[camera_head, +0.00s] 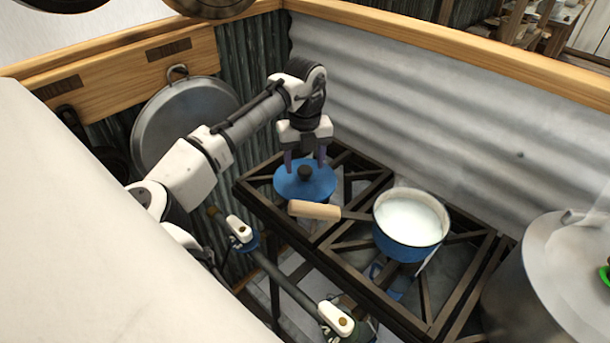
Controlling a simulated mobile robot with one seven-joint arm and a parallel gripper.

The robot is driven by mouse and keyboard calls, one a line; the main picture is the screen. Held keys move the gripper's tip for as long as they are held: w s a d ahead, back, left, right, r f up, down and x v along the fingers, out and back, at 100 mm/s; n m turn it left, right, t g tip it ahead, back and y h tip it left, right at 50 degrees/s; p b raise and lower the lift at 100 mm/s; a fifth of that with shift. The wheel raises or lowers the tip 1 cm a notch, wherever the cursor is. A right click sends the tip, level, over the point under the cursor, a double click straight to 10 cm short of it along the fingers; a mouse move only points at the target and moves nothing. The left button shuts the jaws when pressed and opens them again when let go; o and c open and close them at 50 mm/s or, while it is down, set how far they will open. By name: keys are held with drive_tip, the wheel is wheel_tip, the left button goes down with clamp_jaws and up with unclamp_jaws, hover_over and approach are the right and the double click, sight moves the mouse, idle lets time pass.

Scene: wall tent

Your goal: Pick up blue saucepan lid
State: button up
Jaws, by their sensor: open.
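The blue saucepan lid (289,183) has a dark round knob (304,172) at its middle. Whether the fingertips touch the lid or knob I cannot tell.
A blue pot with white contents (411,218) stands on the grate to the right. A large metal pot (550,275) is at far right. A corrugated metal wall (400,100) rises behind the stove. A round metal pan (180,120) hangs at left.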

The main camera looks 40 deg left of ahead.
drive_tip(key=shift+f, duration=0.55)
clamp_jaws()
drive_tip(key=shift+r, duration=0.1)
